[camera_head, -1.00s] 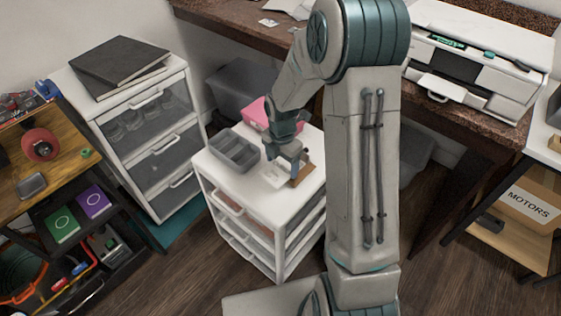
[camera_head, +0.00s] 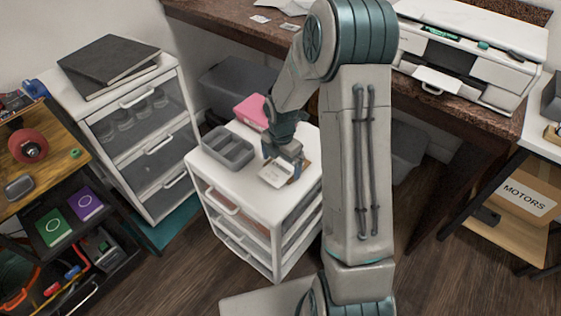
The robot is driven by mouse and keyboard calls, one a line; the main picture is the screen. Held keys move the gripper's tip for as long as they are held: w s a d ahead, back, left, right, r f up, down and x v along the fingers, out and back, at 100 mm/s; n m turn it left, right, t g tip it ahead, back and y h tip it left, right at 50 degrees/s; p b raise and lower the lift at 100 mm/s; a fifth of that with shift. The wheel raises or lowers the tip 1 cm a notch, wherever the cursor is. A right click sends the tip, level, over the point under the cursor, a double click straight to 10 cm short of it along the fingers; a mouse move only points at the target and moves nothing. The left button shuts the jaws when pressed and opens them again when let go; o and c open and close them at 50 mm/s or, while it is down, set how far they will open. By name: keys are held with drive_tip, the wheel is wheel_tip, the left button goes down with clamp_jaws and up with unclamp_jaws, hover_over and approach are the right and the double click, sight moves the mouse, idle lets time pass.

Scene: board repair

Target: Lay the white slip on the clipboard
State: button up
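The white slip (camera_head: 273,175) is at the front of the small white drawer unit's top, right below my gripper (camera_head: 291,169). The slip looks slightly tilted, with a darker lower edge, and its right side meets the fingers. A small brown strip, likely the clipboard (camera_head: 305,166), shows just right of the fingers; my gripper and the slip hide most of it. The fingers are too small and overlapped to show whether they are shut on the slip.
A taller drawer cabinet (camera_head: 140,130) stands to the left. A dark desk (camera_head: 452,103) with a white printer (camera_head: 470,55) is behind on the right.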

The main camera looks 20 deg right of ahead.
wheel_tip(320, 180, up, 14)
drive_tip(key=p, duration=0.2)
idle(0.4)
idle(0.7)
drive_tip(key=s+a+r+m+t+p, duration=0.1)
drive_tip(key=s+r+m+t+p, duration=0.1)
drive_tip(key=s+r+m+p, duration=0.8)
drive_tip(key=s+r+m, duration=0.9)
drive_tip(key=s+m, duration=0.2)
drive_tip(key=m, duration=0.4)
drive_tip(key=shift+s+a+r+t, duration=0.2)
drive_tip(key=shift+a+r+t, duration=0.05)
drive_tip(key=shift+r+t, duration=0.15)
